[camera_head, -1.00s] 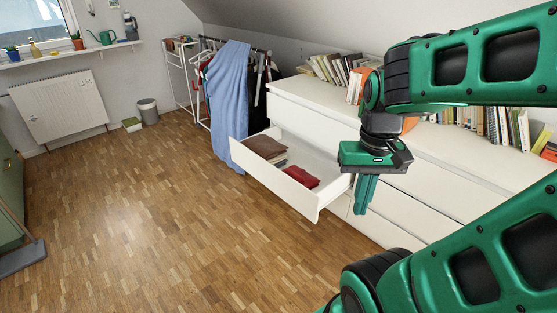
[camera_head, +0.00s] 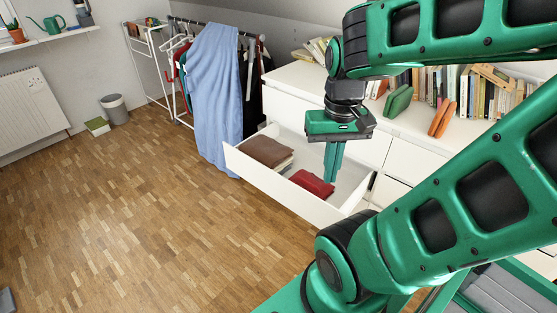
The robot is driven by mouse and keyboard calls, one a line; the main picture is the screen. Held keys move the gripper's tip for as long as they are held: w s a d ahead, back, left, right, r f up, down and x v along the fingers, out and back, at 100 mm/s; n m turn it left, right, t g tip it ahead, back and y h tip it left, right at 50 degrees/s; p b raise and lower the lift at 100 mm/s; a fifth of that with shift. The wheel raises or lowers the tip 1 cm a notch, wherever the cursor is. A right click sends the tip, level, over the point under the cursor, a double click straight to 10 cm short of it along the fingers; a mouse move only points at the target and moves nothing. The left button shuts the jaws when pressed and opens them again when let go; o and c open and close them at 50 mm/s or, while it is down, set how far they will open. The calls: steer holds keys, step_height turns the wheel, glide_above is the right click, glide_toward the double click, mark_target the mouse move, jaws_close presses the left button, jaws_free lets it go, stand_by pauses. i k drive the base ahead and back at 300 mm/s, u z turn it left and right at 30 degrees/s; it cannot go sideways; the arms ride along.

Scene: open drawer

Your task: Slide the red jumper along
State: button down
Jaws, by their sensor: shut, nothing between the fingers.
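The red jumper (camera_head: 312,183) lies folded in the open white drawer (camera_head: 262,181), toward the drawer's right part. My gripper (camera_head: 333,178) points down with its green fingers shut and nothing between them. Its tips appear over or just beside the right side of the red jumper. I cannot tell whether they touch it. A folded brown garment (camera_head: 268,150) lies in the left part of the drawer, on top of lighter folded cloth.
The white dresser (camera_head: 290,80) carries books and a green object (camera_head: 398,100) on its top. A blue cloth (camera_head: 215,95) hangs from a clothes rack left of the drawer. Wooden floor (camera_head: 130,220) is clear in front. A grey bin (camera_head: 114,108) stands near the wall.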

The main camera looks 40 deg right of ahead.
mark_target(310, 185)
steer(key=i, duration=2.05)
steer(key=z, duration=1)
